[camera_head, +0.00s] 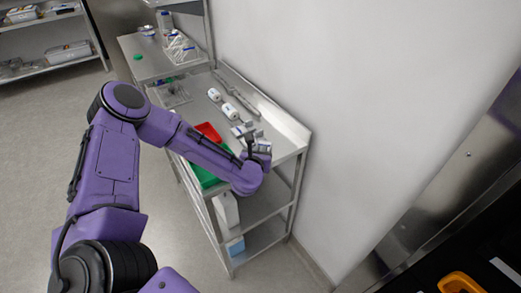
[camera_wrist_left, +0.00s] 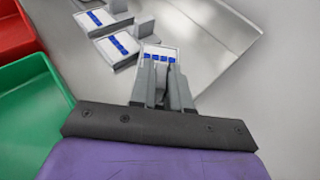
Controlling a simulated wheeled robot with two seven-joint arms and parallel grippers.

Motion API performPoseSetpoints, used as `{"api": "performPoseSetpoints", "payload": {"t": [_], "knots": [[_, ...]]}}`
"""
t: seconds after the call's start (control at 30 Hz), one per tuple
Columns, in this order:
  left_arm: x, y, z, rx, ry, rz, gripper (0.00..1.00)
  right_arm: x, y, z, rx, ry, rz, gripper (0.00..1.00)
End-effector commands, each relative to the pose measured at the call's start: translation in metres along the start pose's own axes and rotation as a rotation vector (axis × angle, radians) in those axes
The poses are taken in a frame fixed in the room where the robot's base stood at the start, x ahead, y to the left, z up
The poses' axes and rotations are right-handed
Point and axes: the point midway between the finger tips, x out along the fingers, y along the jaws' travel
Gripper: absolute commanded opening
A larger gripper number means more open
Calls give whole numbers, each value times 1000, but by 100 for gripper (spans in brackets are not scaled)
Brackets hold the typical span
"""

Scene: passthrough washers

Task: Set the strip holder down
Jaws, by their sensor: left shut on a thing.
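My left gripper (camera_wrist_left: 163,88) is shut on a strip holder (camera_wrist_left: 160,53), a small white and grey box with a row of blue marks on its top. It is over the steel counter beside the wall, and I cannot tell whether the holder touches the surface. Two similar holders, one farther (camera_wrist_left: 97,20) and one nearer (camera_wrist_left: 118,46), stand just ahead and to the left in the left wrist view. In the head view, my left gripper (camera_head: 250,142) is at the counter's near end, and the held holder is hard to make out. My right gripper is not in view.
A red tray (camera_head: 208,131) and a green tray (camera_head: 203,178) lie left of my gripper. The raised rim along the wall is close. Bare steel lies right of the holders in the wrist view.

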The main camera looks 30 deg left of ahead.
Motion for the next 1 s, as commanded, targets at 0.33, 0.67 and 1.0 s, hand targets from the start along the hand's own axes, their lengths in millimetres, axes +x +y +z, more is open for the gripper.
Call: {"api": "performPoseSetpoints", "payload": {"t": [0.33,0.67,1.0], "knots": [[0,0,-1,0,-1,0,20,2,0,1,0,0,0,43],[0,0,-1,0,1,1,46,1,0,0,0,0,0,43],[-56,-1,-3,-5,-1,-4,46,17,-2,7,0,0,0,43]]}}
